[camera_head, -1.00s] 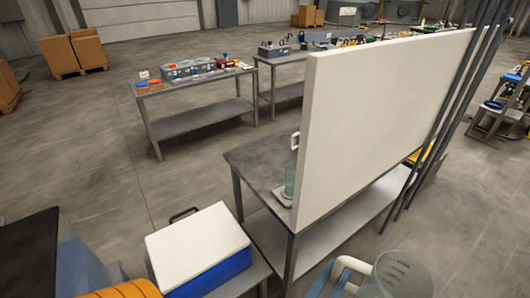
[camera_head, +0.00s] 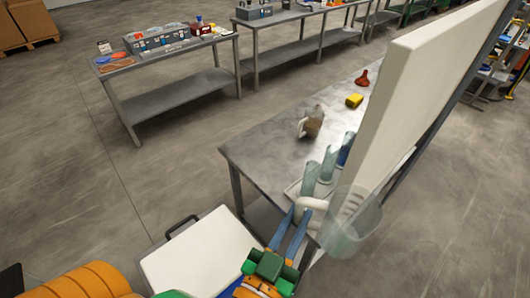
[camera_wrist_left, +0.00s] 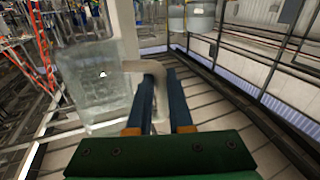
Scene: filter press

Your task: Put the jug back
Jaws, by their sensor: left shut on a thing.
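The clear jug (camera_head: 352,228) is held up in front of the near table in the head view. My left gripper (camera_head: 301,212) is shut on its pale handle. In the left wrist view the handle (camera_wrist_left: 152,68) passes between the two dark fingers (camera_wrist_left: 152,98), and the see-through jug body (camera_wrist_left: 95,88) is to their left. The jug looks empty. It overlaps the table's near edge in the head view, so its gap to the table cannot be told. My right gripper is not in view.
A tall white panel (camera_head: 425,95) stands at right. A white-lidded box (camera_head: 200,255) is at front left.

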